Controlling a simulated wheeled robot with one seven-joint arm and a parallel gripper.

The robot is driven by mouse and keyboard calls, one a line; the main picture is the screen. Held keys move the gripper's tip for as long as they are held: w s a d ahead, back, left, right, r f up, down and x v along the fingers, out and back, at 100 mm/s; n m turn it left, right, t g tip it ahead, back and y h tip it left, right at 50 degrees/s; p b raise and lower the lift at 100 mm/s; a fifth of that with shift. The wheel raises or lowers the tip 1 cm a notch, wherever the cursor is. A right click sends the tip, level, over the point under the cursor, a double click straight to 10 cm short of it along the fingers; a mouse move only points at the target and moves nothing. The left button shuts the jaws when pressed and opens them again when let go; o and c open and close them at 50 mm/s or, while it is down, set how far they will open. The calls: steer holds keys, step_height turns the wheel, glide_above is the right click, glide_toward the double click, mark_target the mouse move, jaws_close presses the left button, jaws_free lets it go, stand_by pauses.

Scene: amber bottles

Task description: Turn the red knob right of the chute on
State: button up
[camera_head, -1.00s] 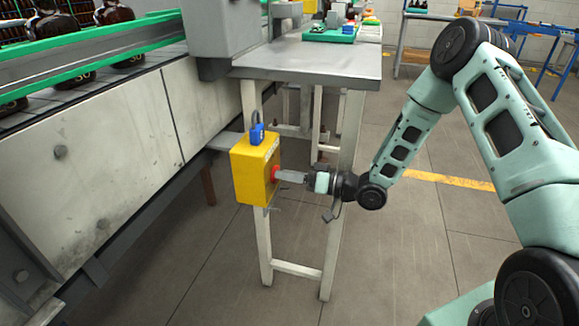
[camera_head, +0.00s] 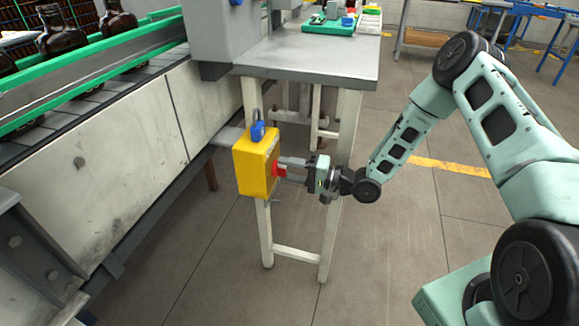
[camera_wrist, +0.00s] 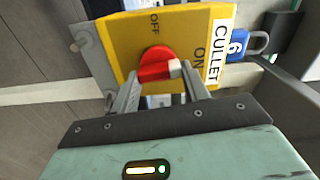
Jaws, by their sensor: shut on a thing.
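The red knob (camera_head: 277,171) is on the right face of a yellow switch box (camera_head: 252,166). In the wrist view the red knob (camera_wrist: 155,66) sits between the words OFF and ON, its pale pointer mark at the ON side. My gripper (camera_head: 283,170) reaches the box from the right. In the wrist view my gripper (camera_wrist: 160,90) has one finger on each side of the knob, shut on it. The box carries a CULLET label (camera_wrist: 222,40). The chute cannot be made out for certain.
A blue padlock (camera_head: 258,131) hangs on top of the box. A grey-topped table (camera_head: 310,62) with white legs stands behind it. A conveyor (camera_head: 110,75) with dark bottles runs along the left. Open floor lies below and right.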

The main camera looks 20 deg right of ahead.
steer(key=shift+f+m, duration=0.1)
steer(key=shift+m, duration=0.5)
steer(key=shift+d, duration=0.1)
steer(key=o, duration=1)
steer(key=v, duration=1.7)
steer(key=shift+s+d, duration=0.15)
